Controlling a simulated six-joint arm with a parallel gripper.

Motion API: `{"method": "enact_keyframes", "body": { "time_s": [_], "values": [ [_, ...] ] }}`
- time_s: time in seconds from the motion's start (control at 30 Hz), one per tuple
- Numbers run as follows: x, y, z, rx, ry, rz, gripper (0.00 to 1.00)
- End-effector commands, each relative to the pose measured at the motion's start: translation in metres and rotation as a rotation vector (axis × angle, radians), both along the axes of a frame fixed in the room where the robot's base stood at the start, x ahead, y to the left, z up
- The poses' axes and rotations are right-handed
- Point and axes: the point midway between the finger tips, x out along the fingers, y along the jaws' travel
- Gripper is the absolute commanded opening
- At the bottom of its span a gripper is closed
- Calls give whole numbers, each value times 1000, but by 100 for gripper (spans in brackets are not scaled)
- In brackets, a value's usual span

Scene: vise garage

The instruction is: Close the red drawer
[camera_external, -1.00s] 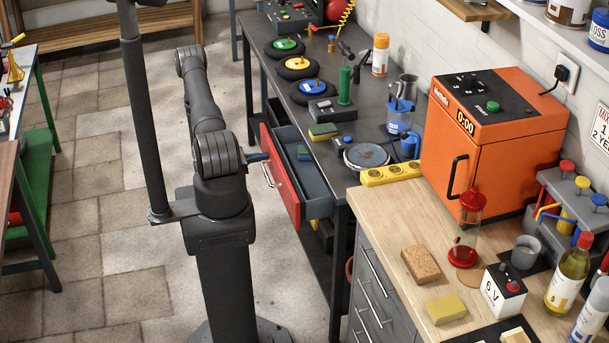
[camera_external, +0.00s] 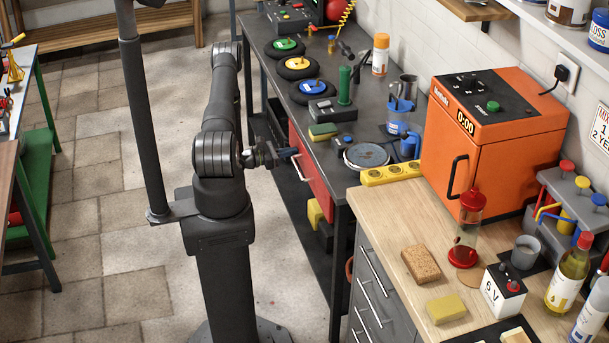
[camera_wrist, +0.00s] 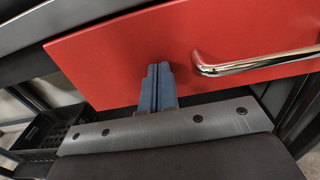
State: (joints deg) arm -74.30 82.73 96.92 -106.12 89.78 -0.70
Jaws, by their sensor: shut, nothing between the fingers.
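The red drawer (camera_external: 314,170) is under the grey workbench, and its front sits in line with the bench's front edge in the external view. Its inside is hidden. In the wrist view the red drawer front (camera_wrist: 130,55) fills the upper part, with its chrome handle (camera_wrist: 255,64) at the right. My gripper (camera_external: 292,153) is at the drawer front, left of the handle. In the wrist view my gripper (camera_wrist: 157,72) is shut and empty, its blue-grey fingertips at the lower part of the red face. I cannot tell whether they touch it.
The dark workbench (camera_external: 330,133) holds wheels, a green-handled tool, bottles and a round plate. A wooden-topped cabinet (camera_external: 385,215) stands at the right with an orange oven (camera_external: 490,140). A black crate (camera_wrist: 55,130) is below the drawer. The floor left of the bench is open.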

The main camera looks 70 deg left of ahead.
Motion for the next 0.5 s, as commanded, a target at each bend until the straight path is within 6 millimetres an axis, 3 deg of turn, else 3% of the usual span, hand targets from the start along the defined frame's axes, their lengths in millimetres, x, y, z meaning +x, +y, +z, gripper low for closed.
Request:
{"method": "enact_keyframes", "body": {
  "time_s": [0.03, 0.27, 0.5],
  "values": [
    [7, 2, 2, 11, -4, -10, 0],
    [4, 3, 3, 13, -4, -8, 0],
    [-28, 3, 2, 7, -4, 2, 0]
  ]
}}
